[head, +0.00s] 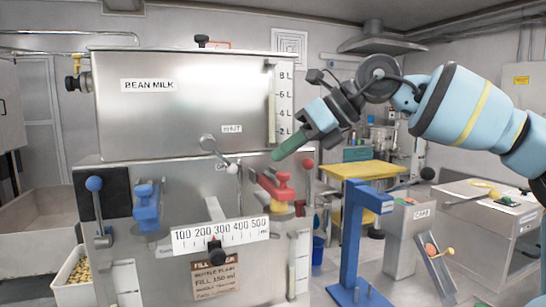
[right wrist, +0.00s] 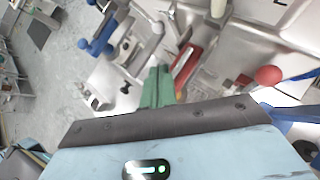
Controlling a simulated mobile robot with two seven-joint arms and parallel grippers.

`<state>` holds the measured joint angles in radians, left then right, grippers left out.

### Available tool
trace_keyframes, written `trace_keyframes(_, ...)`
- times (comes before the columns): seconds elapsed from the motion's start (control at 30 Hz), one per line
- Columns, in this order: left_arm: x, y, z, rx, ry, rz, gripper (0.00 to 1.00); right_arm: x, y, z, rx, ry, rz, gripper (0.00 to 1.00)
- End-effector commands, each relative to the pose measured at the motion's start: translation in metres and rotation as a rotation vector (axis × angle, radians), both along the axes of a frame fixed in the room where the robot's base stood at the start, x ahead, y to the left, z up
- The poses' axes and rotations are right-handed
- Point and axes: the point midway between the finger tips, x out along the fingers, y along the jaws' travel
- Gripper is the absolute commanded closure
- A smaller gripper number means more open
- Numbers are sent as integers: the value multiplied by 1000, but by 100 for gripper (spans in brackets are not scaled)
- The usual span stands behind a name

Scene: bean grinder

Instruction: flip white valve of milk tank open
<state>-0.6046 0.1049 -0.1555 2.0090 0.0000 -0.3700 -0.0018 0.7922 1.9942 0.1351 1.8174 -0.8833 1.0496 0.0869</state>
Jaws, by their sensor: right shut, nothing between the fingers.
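The milk tank (head: 180,115) is a large steel box marked BEAN MILK. On its lower front is the white valve (head: 233,168), a grey lever with a white ball at its end. The lever slants down and right from its round pivot. A label reading SHUT is above right of the pivot; a partly hidden label starting with OP is beside the ball. My right gripper (head: 292,147) has green fingers, shut and empty, to the right of the ball and apart from it in the picture. The fingers also show in the right wrist view (right wrist: 158,88). My left gripper is out of view.
A red clamp-like handle (head: 274,186) is just below my right gripper, and a blue one (head: 147,205) is further left. A blue-ball lever (head: 94,184) stands at the left. A numbered scale (head: 222,235) crosses the lower front. A blue stand (head: 355,240) is at the right.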

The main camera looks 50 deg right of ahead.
Motion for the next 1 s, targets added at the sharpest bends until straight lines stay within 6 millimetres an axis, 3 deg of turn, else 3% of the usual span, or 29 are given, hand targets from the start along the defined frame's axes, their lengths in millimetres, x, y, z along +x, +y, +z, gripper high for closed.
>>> trace_keyframes(0.4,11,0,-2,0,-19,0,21,-47,-26,35,2,3,-1,100)
trace_keyframes(0.83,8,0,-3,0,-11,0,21,-54,-29,40,2,4,-1,100)
trace_keyframes(1.0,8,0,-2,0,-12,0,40,-51,-28,37,13,7,6,100)
